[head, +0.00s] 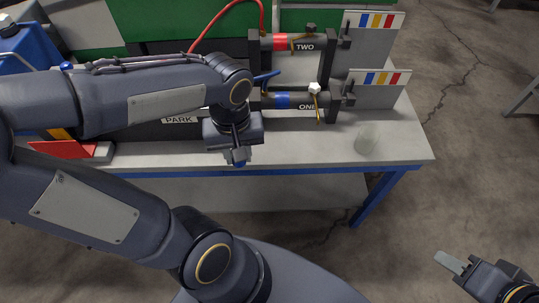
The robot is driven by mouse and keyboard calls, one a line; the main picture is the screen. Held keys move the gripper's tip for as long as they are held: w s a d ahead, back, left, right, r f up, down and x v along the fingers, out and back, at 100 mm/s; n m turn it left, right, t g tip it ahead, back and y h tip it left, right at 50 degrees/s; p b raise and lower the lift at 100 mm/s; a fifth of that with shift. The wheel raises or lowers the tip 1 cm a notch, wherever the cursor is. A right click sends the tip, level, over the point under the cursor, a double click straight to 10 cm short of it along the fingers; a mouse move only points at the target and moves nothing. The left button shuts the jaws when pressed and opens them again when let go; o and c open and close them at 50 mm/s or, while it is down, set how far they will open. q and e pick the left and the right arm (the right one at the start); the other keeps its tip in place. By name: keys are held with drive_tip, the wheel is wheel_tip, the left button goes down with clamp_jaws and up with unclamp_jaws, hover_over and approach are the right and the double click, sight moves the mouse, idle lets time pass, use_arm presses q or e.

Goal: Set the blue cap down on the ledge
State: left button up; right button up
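My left gripper (238,154) points down over the front strip of the grey bench top, near its front edge. A small blue piece, which looks like the blue cap (239,163), shows at its fingertips; the fingers hide most of it. The gripper seems shut on it. I cannot tell whether the cap touches the surface. The ledge looks like the bare front strip of the bench (300,150). My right gripper (451,263) is at the lower right, over the floor and away from the bench. Its fingers show as one grey block, so their opening is unclear.
Two dark pipes marked ONE (307,106) and TWO (304,47) stand behind, with grey striped panels (378,91) at their right. A red wedge-shaped piece (62,150) lies at left. A lower shelf (290,194) runs below.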

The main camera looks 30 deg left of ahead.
use_arm(q)
drive_tip(key=w+f, duration=0.4)
drive_tip(key=w, duration=0.4)
drive_tip(key=b, duration=0.1)
hover_over(269, 151)
drive_tip(key=f, duration=0.5)
drive_tip(key=shift+s+f, duration=0.15)
drive_tip(key=shift+s, duration=0.1)
drive_tip(key=shift+w+f, duration=0.15)
drive_tip(key=shift+f, duration=0.05)
wheel_tip(269, 151, down, 3)
drive_tip(key=shift+w+f+b, duration=0.15)
drive_tip(key=shift+b, duration=0.2)
drive_tip(key=shift+f, duration=0.15)
drive_tip(key=o, duration=0.9)
